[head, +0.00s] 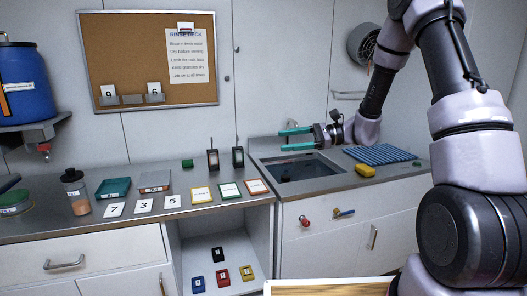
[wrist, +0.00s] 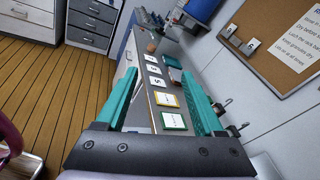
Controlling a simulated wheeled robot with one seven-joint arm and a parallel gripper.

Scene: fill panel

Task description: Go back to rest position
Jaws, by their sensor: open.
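My gripper (head: 296,140) has two teal fingers and hangs in the air above the sink (head: 295,170) in the head view. It points left, with the fingers apart and nothing between them. In the wrist view my gripper (wrist: 165,105) also shows open and empty, with the counter and its cards visible between the fingers. My arm comes down from the upper right of the head view.
The counter (head: 120,226) holds numbered cards (head: 144,205), framed cards (head: 201,194), two trays (head: 114,188), a jar (head: 76,195) and two upright dark devices (head: 213,158). A yellow sponge (head: 365,170) and blue ribbed mat (head: 380,154) lie right of the sink. A corkboard (head: 130,60) hangs behind.

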